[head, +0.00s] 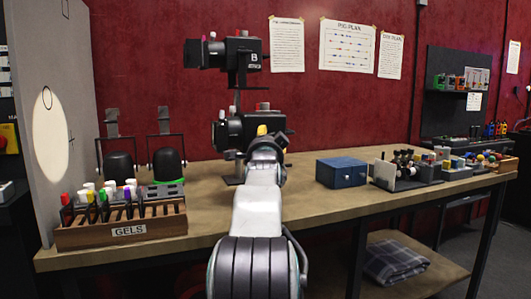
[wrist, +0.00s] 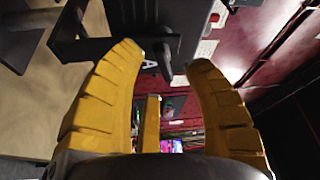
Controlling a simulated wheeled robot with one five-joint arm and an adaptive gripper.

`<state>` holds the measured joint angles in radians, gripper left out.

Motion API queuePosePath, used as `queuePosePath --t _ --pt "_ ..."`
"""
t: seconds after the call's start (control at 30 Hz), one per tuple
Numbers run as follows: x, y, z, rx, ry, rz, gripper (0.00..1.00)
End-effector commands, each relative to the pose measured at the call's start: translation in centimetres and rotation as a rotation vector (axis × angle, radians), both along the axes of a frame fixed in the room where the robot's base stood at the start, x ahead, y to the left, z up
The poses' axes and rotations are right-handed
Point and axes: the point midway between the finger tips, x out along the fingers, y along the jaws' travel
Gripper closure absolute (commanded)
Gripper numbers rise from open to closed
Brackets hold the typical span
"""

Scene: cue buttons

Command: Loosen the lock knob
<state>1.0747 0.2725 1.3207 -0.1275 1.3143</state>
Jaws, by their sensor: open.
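Two black stage lamps stand one above the other at the back of the bench: an upper one marked B (head: 243,53) and a lower one (head: 233,130). My gripper (head: 263,131) is in front of the lower lamp and partly covers it. In the wrist view my gripper (wrist: 164,56) is open, its yellow fingers spread. A dark knob or lever (wrist: 164,64) on the black lamp body (wrist: 130,20) shows between the fingertips, apart from both. It looks like the lock knob, but I cannot be sure. In the head view my arm hides that spot.
A wooden GELS rack (head: 125,228) and a pale upright panel (head: 52,120) stand at the left. A blue box (head: 342,172) and several small fittings (head: 440,165) are at the right. The bench top (head: 320,208) is bare at its front centre.

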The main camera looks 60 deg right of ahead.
Motion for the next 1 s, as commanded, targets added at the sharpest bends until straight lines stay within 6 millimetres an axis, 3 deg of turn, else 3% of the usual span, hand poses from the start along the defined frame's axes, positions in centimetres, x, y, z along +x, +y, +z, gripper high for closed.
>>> queuePosePath --t 0.6,1.0 --pt "-3.8 7.1 -0.8 -0.001 0.0 0.0 0.55" --pt "-4.5 8.4 -1.0 -0.001 0.0 0.0 0.55"
